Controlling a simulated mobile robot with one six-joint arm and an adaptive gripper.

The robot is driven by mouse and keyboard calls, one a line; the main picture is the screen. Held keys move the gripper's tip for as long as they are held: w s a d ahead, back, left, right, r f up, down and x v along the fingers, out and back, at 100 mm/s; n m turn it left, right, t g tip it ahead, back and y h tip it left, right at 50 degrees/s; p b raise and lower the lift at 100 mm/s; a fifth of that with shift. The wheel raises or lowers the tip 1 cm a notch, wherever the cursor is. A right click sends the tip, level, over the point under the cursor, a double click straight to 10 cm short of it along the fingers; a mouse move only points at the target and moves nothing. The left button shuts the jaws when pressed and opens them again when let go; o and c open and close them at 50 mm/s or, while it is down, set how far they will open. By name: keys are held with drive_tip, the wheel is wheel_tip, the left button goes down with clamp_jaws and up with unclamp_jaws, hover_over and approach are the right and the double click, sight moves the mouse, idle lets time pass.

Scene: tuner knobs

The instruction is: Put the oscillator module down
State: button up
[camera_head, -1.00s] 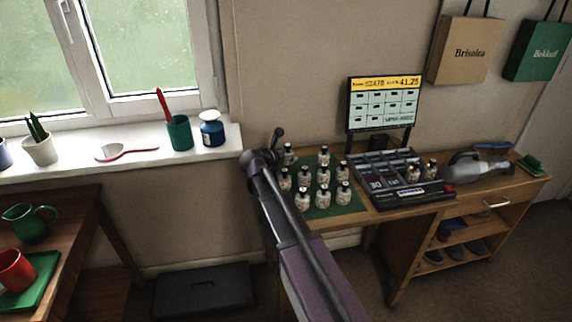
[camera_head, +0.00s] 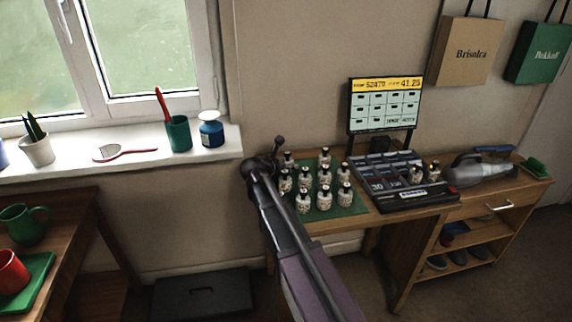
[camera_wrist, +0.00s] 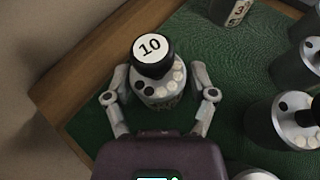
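The oscillator module (camera_wrist: 160,92) shows in the wrist view as a pale round body with a black knob marked 10 and small round buttons. My gripper (camera_wrist: 160,75) has one finger on each side of it, close against its body; it is shut on the module. The module is upright over the green mat (camera_wrist: 95,120), near the mat's corner. Whether its base touches the mat is hidden. In the head view, my arm and gripper (camera_head: 272,155) are at the mat's left end and hide the held module.
Several similar modules (camera_head: 324,175) stand on the mat (camera_head: 350,207), close to the right of my gripper. A black till (camera_head: 405,185) and a lit screen (camera_head: 386,105) are farther right. The desk's wooden edge (camera_wrist: 65,85) and the wall are close on the left.

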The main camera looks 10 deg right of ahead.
drive_tip(key=shift+r, duration=0.15)
drive_tip(key=shift+s+a+r+p, duration=0.3)
drive_tip(key=shift+s+a+p, duration=0.05)
drive_tip(key=shift+a+p, duration=0.05)
drive_tip(key=p+v, duration=0.4)
drive_tip(key=v, duration=0.7)
drive_tip(key=shift+w, duration=0.1)
drive_tip(key=shift+f, duration=0.1)
idle(0.9)
